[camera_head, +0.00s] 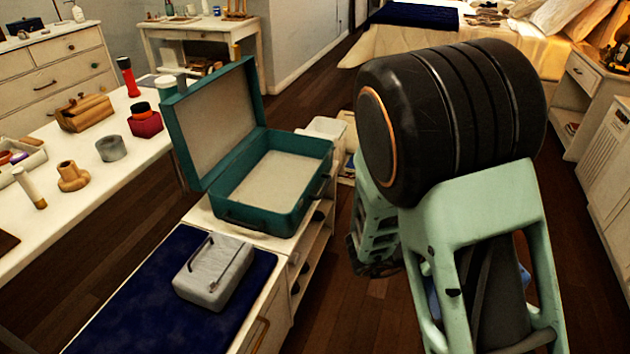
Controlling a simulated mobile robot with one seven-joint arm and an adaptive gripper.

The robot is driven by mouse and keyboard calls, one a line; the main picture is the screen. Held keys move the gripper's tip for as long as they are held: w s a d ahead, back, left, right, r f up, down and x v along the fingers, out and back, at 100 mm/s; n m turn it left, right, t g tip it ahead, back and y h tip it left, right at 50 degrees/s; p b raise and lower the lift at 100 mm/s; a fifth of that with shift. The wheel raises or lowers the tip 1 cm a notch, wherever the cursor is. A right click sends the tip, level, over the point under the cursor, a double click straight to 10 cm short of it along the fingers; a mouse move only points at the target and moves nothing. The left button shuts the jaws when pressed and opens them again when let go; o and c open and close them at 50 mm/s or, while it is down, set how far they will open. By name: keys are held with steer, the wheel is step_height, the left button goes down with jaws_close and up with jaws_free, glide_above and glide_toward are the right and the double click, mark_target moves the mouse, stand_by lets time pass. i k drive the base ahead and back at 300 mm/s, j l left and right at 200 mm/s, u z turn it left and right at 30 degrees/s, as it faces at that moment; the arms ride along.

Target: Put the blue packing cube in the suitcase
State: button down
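A teal suitcase (265,213) stands open on a white cabinet in the middle of the view. Its lid leans up at the left, and its pale inside looks empty. A grey, box-shaped zipped case (214,272) with a dark handle lies on a dark blue mat in front of the suitcase. I see no clearly blue packing cube; a small blue patch (436,302) shows through my arm frame, too hidden to identify. My arm fills the right side. A dark part sits at the low end of my forearm, but no gripper fingers can be made out.
The dark blue mat (115,312) covers the near cabinet top. A white table (75,215) at the left holds a wooden box (84,112), a red jar (145,124) and other small things. A bed (352,55) stands at the back right. Open wooden floor lies between.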

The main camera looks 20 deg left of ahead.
mark_target(282, 187)
steer(key=i+l, duration=0.15)
steer(key=i, duration=0.3)
steer(key=i+l, duration=0.1)
steer(key=i, duration=0.3)
steer(key=i+u, duration=0.3)
steer(key=i+l+u, duration=0.1)
steer(key=i+u, duration=0.2)
steer(key=i, duration=0.2)
steer(key=i+u, duration=0.25)
steer(key=u, duration=0.2)
steer(key=i+u, duration=0.2)
steer(key=u, duration=0.3)
steer(key=i+j+u, duration=0.1)
steer(key=i+u, duration=0.3)
steer(key=k, duration=0.05)
